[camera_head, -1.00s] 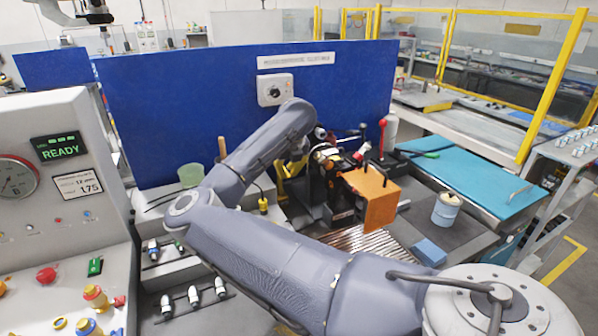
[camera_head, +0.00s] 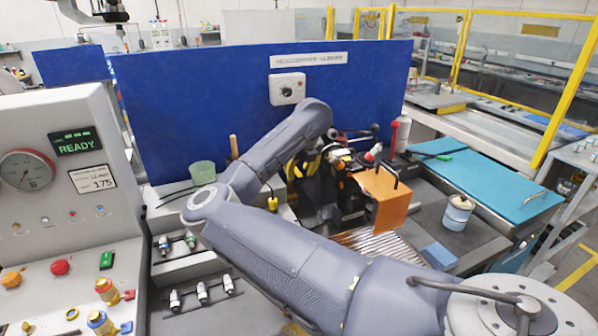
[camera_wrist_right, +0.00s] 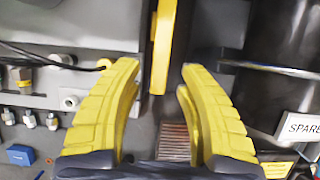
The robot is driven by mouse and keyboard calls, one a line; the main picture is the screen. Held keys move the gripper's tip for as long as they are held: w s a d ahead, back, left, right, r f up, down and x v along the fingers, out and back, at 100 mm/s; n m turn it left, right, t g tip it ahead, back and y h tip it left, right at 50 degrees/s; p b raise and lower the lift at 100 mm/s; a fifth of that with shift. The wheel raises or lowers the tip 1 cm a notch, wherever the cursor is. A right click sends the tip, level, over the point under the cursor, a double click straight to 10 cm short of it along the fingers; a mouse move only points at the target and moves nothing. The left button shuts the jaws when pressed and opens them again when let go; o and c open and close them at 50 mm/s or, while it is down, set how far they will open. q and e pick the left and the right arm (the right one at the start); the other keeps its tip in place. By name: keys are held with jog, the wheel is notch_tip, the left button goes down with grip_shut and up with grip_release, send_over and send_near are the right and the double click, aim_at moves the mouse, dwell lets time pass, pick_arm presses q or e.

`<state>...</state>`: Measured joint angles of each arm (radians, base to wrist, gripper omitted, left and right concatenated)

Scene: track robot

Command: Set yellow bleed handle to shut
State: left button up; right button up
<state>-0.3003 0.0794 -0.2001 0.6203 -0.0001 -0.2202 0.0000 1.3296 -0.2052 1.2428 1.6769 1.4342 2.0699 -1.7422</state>
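The yellow bleed handle appears to be the flat yellow bar (camera_wrist_right: 162,45) in the right wrist view, upright in the picture at top centre. My right gripper (camera_wrist_right: 160,80) is open, with its two yellow fingers spread on either side of the bar's lower end. Gaps show on both sides, and I see no contact. In the head view, the yellow fingers of my right gripper (camera_head: 300,165) show partly behind my forearm, beside the dark machine. The handle cannot be told apart there. My left gripper is not in view.
A blue panel (camera_head: 200,100) stands behind the machine. An orange plate (camera_head: 383,195) and a red-knobbed lever (camera_head: 394,135) are right of the gripper. A control console (camera_head: 80,215) is at left. In the wrist view, a dark cylinder (camera_wrist_right: 285,40) lies right of the fingers.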

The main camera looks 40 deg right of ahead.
jog(key=v, duration=1.2)
dwell(0.5)
